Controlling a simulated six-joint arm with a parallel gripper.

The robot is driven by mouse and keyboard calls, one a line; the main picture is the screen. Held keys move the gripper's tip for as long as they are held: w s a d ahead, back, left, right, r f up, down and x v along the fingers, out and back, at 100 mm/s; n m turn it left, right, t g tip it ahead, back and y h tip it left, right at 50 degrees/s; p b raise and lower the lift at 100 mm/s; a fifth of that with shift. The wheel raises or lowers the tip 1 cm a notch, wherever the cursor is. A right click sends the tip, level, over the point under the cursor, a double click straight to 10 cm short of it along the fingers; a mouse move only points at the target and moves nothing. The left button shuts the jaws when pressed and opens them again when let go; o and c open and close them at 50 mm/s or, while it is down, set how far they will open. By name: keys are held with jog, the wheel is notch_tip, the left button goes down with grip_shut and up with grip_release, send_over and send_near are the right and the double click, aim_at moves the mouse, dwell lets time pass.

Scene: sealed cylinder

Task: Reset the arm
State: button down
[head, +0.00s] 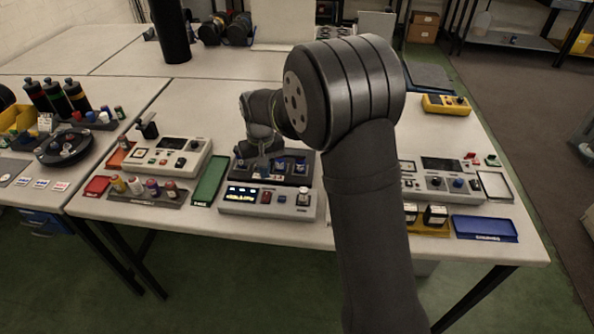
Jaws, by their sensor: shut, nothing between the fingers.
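My arm rises from the bottom right, and its large dark elbow fills the middle of the head view. The forearm reaches back to the left, and the wrist bends down over the table. My gripper (264,163) is small in this view, just above a dark fixture (295,178) on a grey station. It looks shut, with nothing seen in it. I cannot tell whether its tips touch the fixture. The station (265,204) has a lit display, knobs and buttons on its front.
Left of the station are a green tray (209,181), a rack of small bottles (128,198) and a grey control box (167,155). On the right are another control box (441,182) and a blue tray (485,228). Bare table (215,108) lies behind the stations. My arm hides part of the right side.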

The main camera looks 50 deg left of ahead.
aim_at(267, 193)
jog(key=shift+f, duration=3.4)
jog(key=shift+r, duration=4.3)
jog(key=w+d+r+m+y, duration=0.1)
jog(key=w+d+m, duration=0.1)
jog(key=w, duration=0.6)
jog(key=w+d+r+m+y, duration=0.1)
jog(key=w+d+m, duration=0.1)
jog(key=w+d, duration=0.3)
jog(key=w, duration=0.4)
jog(key=shift+w+d+m, duration=0.15)
jog(key=shift+w+m, duration=0.05)
jog(key=shift+m, duration=0.1)
